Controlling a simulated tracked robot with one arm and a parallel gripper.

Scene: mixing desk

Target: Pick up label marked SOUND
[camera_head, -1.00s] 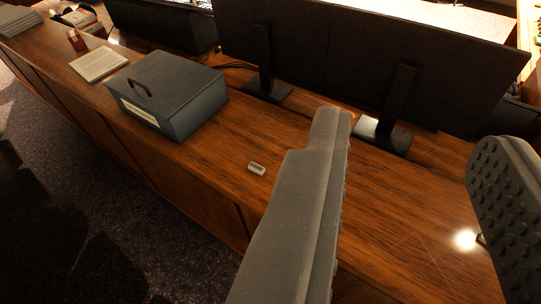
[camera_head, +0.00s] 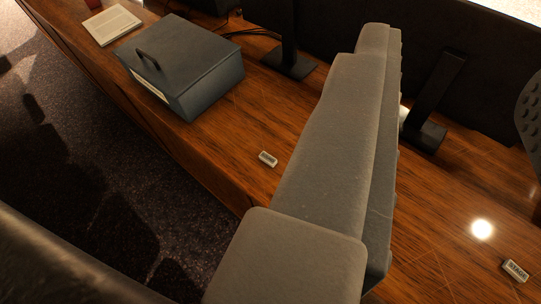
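A small pale label (camera_head: 268,159) with dark lettering, too small to read surely, lies on the wooden desk (camera_head: 225,135) near its front edge. A second small label (camera_head: 516,270) lies at the lower right; its lettering looks like STAGE. My gripper (camera_head: 455,65) is open and empty. Its long grey left finger crosses the middle of the view, just right of the first label. Only a sliver of its studded right finger shows at the right edge. Neither label is between the fingertips in the picture.
A grey metal box (camera_head: 190,65) with a handle stands left of the first label. A paper pad (camera_head: 111,25) lies beyond it. Black monitor stands (camera_head: 290,60) rise along the back of the desk. The desk between box and label is clear.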

